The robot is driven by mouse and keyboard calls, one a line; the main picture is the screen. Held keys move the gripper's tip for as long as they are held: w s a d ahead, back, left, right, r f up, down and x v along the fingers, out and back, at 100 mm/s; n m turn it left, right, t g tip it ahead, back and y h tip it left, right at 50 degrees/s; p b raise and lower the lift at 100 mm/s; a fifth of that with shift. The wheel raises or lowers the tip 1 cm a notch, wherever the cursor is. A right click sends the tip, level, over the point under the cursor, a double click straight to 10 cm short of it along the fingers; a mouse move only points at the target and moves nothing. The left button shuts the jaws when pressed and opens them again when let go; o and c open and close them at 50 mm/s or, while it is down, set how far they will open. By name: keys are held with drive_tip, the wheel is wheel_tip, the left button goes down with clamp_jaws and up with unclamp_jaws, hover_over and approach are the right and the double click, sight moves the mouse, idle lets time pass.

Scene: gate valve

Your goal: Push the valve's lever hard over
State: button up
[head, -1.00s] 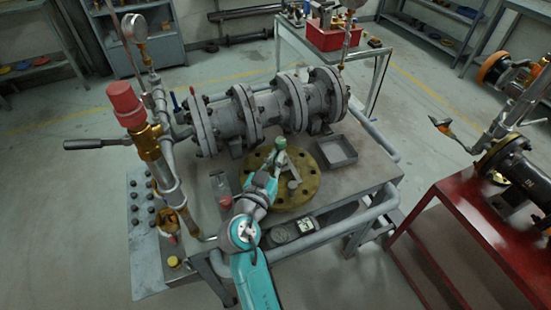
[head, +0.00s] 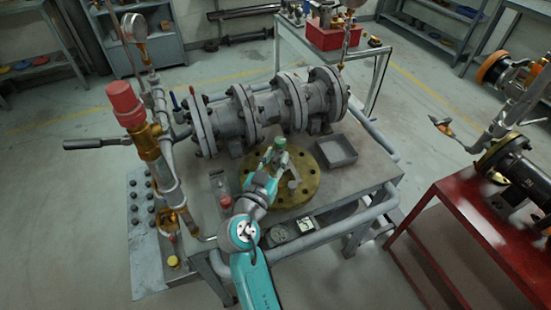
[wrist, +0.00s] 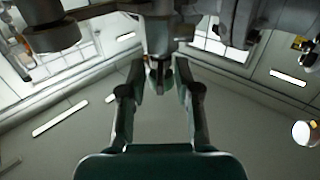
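The flanged grey valve and pipe body (head: 265,112) lies across the bench in the head view. A long lever with a dark grip (head: 95,144) sticks out to the left from a brass fitting with a red cap (head: 124,98). My gripper (head: 279,147) is in front of the grey body, above a brass flange plate, well right of that lever. In the wrist view my gripper (wrist: 160,78) points upward with its two fingers apart. A dark and metallic part (wrist: 158,45) shows at and beyond the fingertips; I cannot tell whether they touch it.
The round brass flange plate (head: 310,190) and a shallow grey tray (head: 337,152) lie on the bench (head: 365,182). A small red-based jar (head: 224,197) stands left of my arm. A red stand (head: 450,240) is at the right. Open floor (head: 60,220) lies at the left.

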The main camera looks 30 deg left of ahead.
sight(276, 158)
wheel_tip(276, 158, up, 10)
idle(0.5)
